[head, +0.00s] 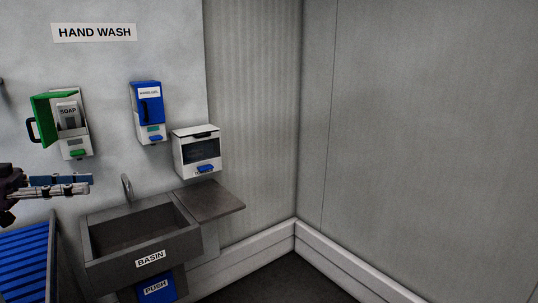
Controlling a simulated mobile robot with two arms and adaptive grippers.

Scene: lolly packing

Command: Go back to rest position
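My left gripper (90,184) comes in at the left edge, its two long fingers pointing right. It is in front of the wall, below the soap dispenser and left of the basin. The fingers look near each other, but from this angle I cannot tell whether they are open or shut. I see nothing between them. My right gripper is out of view.
A soap dispenser (82,142) with its green cover swung open, a blue hand-gel dispenser (148,116) and a white box (192,160) hang on the wall. Below are the basin (101,251) and a blue slatted surface (25,265). The right side is bare wall and floor.

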